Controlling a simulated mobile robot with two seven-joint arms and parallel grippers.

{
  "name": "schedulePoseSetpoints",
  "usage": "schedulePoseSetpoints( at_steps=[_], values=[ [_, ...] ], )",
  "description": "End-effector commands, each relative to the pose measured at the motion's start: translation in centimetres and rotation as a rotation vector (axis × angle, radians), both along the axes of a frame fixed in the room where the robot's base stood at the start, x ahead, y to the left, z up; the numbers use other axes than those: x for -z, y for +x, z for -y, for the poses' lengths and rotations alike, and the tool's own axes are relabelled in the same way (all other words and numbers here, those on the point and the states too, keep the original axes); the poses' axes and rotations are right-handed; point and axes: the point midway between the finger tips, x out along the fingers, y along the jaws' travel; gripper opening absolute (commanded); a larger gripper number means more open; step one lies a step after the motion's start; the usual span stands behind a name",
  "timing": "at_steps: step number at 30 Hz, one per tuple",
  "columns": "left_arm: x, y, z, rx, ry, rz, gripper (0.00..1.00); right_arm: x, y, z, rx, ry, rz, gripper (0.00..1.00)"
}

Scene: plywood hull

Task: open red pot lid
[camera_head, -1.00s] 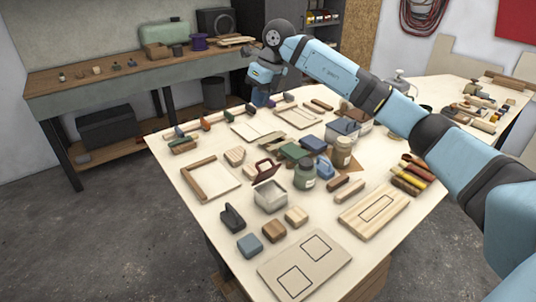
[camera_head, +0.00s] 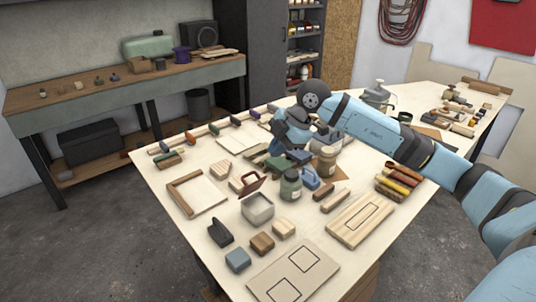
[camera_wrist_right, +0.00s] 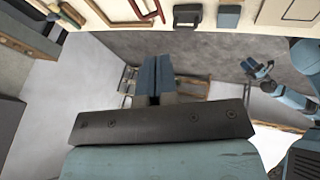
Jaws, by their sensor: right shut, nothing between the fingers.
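I cannot make out a red pot or its lid in either view. A dark red handled item (camera_head: 250,184) stands on the table beside an open grey tin (camera_head: 257,208); what it is cannot be told for sure. A lidded metal pot (camera_head: 377,92), not red, stands at the back right. My right arm reaches over the table from the right, its wrist above the cluttered middle. My right gripper (camera_wrist_right: 155,78) is shut and empty in the wrist view. My left gripper (camera_wrist_right: 258,70) shows small at the right of the wrist view; its jaw state is unclear.
Small blocks and a marked board (camera_head: 294,272) lie near the front. A wooden bench (camera_head: 120,82) stands along the back wall.

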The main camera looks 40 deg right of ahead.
Motion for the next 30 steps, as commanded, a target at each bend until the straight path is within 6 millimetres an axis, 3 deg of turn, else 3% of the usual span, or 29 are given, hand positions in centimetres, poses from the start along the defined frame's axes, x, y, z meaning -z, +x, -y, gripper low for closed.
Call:
schedulePoseSetpoints(
  at_steps=[12,19,30],
  values=[
    [-1.1,0.0,0.0,0.0,0.0,0.001,0.43,7.5,2.9,-3.1,-0.002,0.0,-0.002,0.0],
    [-1.7,0.0,0.0,0.0,0.0,0.001,0.43,8.8,5.7,-3.1,-0.001,-0.001,0.002,0.0],
    [-1.7,0.0,0.0,0.0,0.0,0.001,0.43,9.3,6.4,-3.2,-0.003,-0.001,0.0,0.0]
  ],
)
